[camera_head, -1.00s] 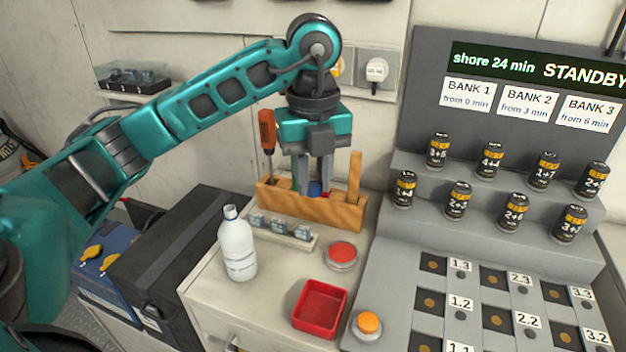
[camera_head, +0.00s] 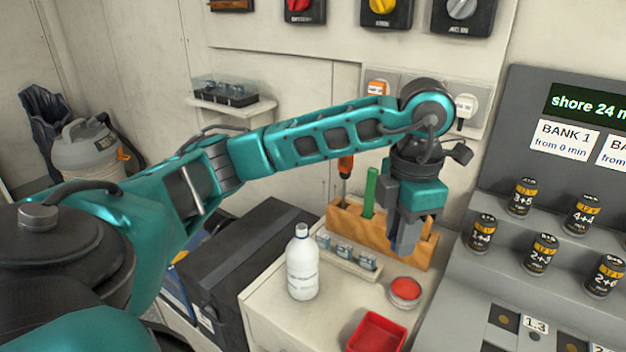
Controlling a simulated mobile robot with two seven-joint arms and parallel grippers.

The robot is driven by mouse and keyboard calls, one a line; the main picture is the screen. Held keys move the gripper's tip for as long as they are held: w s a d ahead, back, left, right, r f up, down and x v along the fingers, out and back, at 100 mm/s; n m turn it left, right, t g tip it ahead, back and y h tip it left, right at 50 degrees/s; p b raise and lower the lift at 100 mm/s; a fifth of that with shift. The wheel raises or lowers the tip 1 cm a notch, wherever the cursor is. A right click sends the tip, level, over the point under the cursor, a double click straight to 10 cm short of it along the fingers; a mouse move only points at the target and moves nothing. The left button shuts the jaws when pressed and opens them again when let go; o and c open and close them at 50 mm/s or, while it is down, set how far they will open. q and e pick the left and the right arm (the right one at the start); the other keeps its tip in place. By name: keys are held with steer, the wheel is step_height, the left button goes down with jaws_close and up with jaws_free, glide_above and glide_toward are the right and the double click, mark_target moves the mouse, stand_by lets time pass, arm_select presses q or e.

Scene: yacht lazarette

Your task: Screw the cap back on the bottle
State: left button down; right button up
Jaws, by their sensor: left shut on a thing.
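The white bottle (camera_head: 302,268) stands upright on the pale counter, left of the red-topped round tin. Its narrow neck points up, and I cannot make out a separate cap on it. My left gripper (camera_head: 401,245) points down at the wooden tool block (camera_head: 343,222), to the right of and behind the bottle. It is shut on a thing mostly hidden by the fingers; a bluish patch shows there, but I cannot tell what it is. My right gripper is not in view.
The block also holds a green-handled tool (camera_head: 370,192) and an orange-handled screwdriver (camera_head: 345,166). A rack of small blocks (camera_head: 347,257) lies before it. The red-topped tin (camera_head: 404,291) and red tray (camera_head: 377,334) sit on the counter. A grey stepped battery panel (camera_head: 490,262) stands right.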

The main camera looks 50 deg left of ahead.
arm_select(q)
steer(key=m, duration=0.2)
steer(key=d+f+m, duration=0.1)
steer(key=m, duration=0.4)
steer(key=shift+d+f, duration=0.15)
steer(key=shift+f, duration=0.1)
steer(key=d+f+m, duration=0.1)
steer(key=m, duration=0.6)
steer(key=d+f+m, duration=0.1)
steer(key=f+m, duration=0.1)
steer(key=m, duration=0.6)
steer(key=d+f+m, duration=0.1)
steer(key=m, duration=0.7)
steer(key=shift+s+d+f, duration=0.15)
steer(key=shift+s+f, duration=0.15)
steer(key=shift+s, duration=0.1)
